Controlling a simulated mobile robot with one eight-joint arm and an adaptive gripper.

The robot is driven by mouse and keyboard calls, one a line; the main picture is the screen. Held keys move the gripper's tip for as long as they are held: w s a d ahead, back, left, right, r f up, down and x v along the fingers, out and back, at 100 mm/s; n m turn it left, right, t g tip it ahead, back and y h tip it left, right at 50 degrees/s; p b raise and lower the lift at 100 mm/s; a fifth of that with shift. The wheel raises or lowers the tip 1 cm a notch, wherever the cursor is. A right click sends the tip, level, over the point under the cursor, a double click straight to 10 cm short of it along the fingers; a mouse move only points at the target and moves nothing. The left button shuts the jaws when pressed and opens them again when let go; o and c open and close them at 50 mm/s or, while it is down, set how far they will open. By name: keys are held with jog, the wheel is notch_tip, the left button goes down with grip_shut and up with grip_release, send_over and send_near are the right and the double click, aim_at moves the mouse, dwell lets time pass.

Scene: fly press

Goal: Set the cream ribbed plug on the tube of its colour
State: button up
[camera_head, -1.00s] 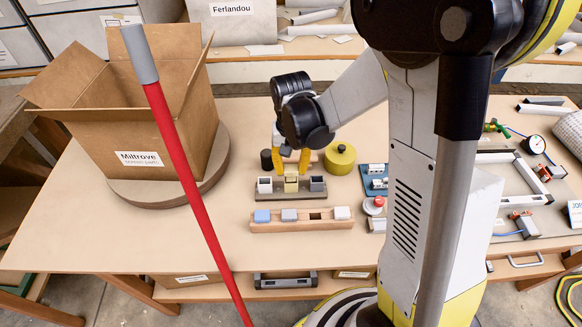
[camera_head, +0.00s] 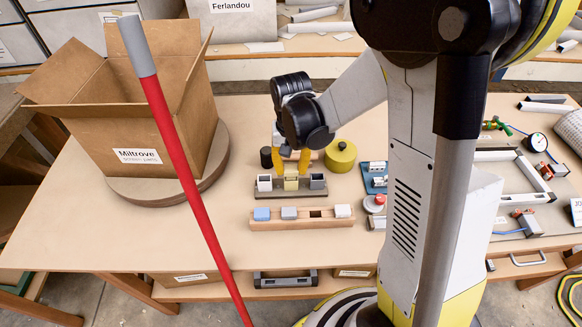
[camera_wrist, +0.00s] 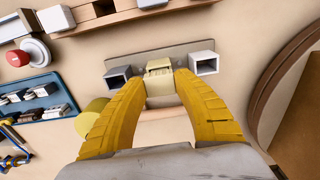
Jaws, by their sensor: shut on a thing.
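The cream ribbed plug (camera_wrist: 159,64) is between the two yellow fingers of my gripper (camera_head: 291,164), which is shut on it. The plug is at the top of the cream tube (camera_head: 291,184), the middle one of three square tubes on a grey base. It looks in line with the tube; the fingers partly hide the joint, so I cannot tell how deep it sits. The white tube (camera_head: 264,183) is on the left in the head view and on the right in the wrist view (camera_wrist: 204,63). The grey tube (camera_head: 317,182) is on the other side. Both are open-topped.
A wooden rack (camera_head: 300,226) in front holds a blue plug (camera_head: 262,214), a grey plug (camera_head: 289,213) and a white plug (camera_head: 342,211), with one empty slot. An olive round canister (camera_head: 340,157) and a black cylinder (camera_head: 266,158) stand close behind. A red pole (camera_head: 190,190) crosses the left foreground.

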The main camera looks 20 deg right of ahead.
jog(key=o, duration=1.2)
jog(key=shift+r+p, duration=2.55)
jog(key=shift+r, duration=1)
jog(key=shift+s+r, duration=0.1)
jog(key=shift+r, duration=0.25)
jog(key=s+r+n+t, duration=0.1)
jog(key=s+r+t, duration=0.1)
jog(key=s+r, duration=0.2)
jog(key=s+r+n+t, duration=0.1)
jog(key=s+r+t, duration=0.1)
jog(key=s+r, duration=0.2)
jog(key=s+r+n+t, duration=0.1)
jog(key=s+r+t, duration=0.2)
jog(key=r, duration=0.3)
jog(key=shift+s+r+n, duration=0.3)
jog(key=shift+s+r, duration=0.05)
jog(key=shift+s, duration=0.45)
